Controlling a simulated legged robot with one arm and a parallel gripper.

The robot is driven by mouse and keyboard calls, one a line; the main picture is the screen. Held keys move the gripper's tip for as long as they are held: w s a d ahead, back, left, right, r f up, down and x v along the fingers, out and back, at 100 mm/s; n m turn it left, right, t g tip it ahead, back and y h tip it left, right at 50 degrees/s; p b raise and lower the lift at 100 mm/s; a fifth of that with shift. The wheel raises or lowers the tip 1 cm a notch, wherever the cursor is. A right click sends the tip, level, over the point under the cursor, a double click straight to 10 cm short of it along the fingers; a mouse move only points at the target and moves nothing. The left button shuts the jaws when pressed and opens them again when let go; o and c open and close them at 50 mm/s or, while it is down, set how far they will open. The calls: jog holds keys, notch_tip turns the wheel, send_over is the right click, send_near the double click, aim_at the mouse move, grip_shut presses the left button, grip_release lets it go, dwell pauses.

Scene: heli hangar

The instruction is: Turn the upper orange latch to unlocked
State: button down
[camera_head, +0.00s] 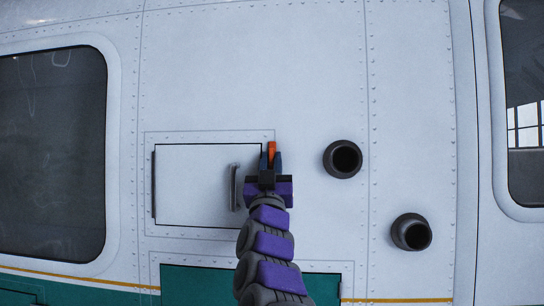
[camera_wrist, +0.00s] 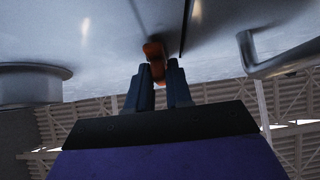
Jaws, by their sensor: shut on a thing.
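The upper orange latch (camera_head: 271,151) is on the right edge of a rectangular white hatch panel (camera_head: 195,185) in the helicopter's side. In the head view its visible part stands roughly upright above my gripper (camera_head: 270,163). In the wrist view the latch (camera_wrist: 155,53) shows between the fingertips of my gripper (camera_wrist: 162,72), against the white skin. My gripper is shut on the latch. The fingers hide the latch's lower part, and my arm covers the area beneath the hatch's right side.
A grey handle (camera_head: 234,187) sits on the hatch, left of my gripper; it also shows in the wrist view (camera_wrist: 275,62). Two dark round pipes (camera_head: 342,159) (camera_head: 411,232) stick out to the right. A green panel (camera_head: 205,284) lies below. The skin above the hatch is clear.

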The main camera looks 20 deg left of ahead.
jog(key=shift+m+h+p, duration=0.35)
jog(key=shift+m+h, duration=0.15)
jog(key=shift+m, duration=0.1)
jog(key=c, duration=1.4)
grip_release()
jog(key=shift+a, duration=0.1)
jog(key=shift+o, duration=1.4)
jog(key=shift+a, duration=0.15)
jog(key=shift+f, duration=0.1)
jog(key=shift+s+d+f, duration=0.25)
jog(key=shift+s+f, duration=0.1)
jog(key=b+v, duration=0.4)
jog(key=v, duration=1.2)
jog(key=shift+a+f, duration=0.3)
jog(key=shift+w+f, duration=0.1)
